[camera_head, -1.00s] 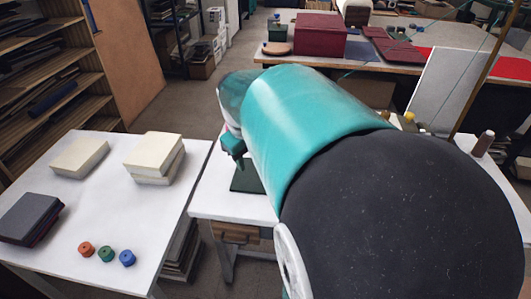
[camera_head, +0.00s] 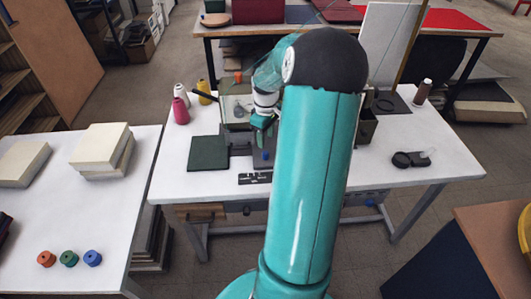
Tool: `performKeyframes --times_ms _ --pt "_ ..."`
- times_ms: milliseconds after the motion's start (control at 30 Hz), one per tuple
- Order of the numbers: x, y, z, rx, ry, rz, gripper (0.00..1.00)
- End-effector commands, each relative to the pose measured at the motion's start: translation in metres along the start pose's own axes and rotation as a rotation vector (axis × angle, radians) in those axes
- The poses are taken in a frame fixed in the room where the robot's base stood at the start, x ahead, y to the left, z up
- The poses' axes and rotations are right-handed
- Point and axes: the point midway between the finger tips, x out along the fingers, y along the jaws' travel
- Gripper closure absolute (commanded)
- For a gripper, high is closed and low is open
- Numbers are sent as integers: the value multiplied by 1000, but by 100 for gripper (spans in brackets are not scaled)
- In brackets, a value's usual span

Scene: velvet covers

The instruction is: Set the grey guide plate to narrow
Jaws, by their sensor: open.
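My gripper (camera_head: 262,124) is open and small in the view, over the middle of the white work table (camera_head: 390,165). It is above a grey piece (camera_head: 240,143) that may be the guide plate; my arm and gripper cover part of it. A small blue part (camera_head: 264,155) shows just below the gripper. A dark strip with pale marks (camera_head: 255,178) lies near the table's front edge. I cannot tell the plate's setting, nor whether the gripper touches it.
A dark green square (camera_head: 209,153) lies left of the grey piece. Thread spools, one of them pink (camera_head: 180,111), stand behind it. A black object (camera_head: 411,159) lies on the right. The left table holds cream blocks (camera_head: 100,145) and coloured spools (camera_head: 69,258).

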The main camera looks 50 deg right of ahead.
Motion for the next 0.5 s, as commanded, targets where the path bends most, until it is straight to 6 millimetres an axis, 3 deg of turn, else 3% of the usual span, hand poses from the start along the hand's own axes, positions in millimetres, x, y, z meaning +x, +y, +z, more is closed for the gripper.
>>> performKeyframes --times_ms 300,500 --pt "62 -1 0 0 0 -3 57" --pt "82 -1 0 0 -1 -1 57"
